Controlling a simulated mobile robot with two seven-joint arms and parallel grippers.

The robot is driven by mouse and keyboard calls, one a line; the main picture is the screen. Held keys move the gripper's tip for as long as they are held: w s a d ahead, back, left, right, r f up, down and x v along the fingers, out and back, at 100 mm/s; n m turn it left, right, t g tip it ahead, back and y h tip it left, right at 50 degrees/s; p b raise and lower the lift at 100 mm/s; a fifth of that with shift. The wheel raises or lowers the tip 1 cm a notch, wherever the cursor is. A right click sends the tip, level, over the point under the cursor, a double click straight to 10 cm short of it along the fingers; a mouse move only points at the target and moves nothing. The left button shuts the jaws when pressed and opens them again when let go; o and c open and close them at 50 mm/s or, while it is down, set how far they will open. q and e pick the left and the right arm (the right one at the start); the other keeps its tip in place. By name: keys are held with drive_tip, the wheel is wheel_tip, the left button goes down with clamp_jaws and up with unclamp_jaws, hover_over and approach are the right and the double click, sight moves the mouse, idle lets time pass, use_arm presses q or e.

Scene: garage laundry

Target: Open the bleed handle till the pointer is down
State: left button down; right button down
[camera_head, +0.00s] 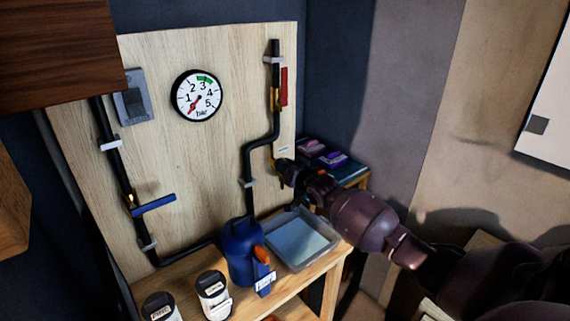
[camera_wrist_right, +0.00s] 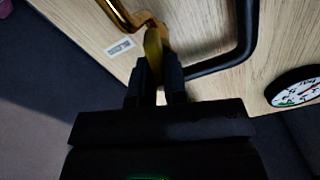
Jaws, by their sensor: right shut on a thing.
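The bleed handle is a small yellow lever (camera_wrist_right: 153,45) on a brass fitting in the right wrist view. In the head view it is mostly hidden by my right gripper (camera_head: 282,168), at the lower right of the wooden board. My right gripper (camera_wrist_right: 158,80) is shut on the lever, one finger on each side. The round white gauge (camera_head: 198,96) hangs at the board's upper middle. Its red pointer (camera_head: 192,108) points to the lower left, near the low end of the scale. Part of the gauge also shows in the right wrist view (camera_wrist_right: 296,90). My left gripper is not in view.
A black pipe (camera_head: 247,165) runs around the board, with a red handle (camera_head: 284,87) and a blue handle (camera_head: 153,205). A blue jug (camera_head: 239,252), a grey tray (camera_head: 330,238) and two jars, one here (camera_head: 213,294), stand on the bench below.

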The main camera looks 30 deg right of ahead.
drive_tip(key=shift+n, duration=0.3)
drive_tip(key=c, duration=1.2)
unclamp_jaws()
drive_tip(key=shift+o, duration=0.2)
drive_tip(key=s, duration=1)
drive_tip(key=shift+s+d, duration=0.4)
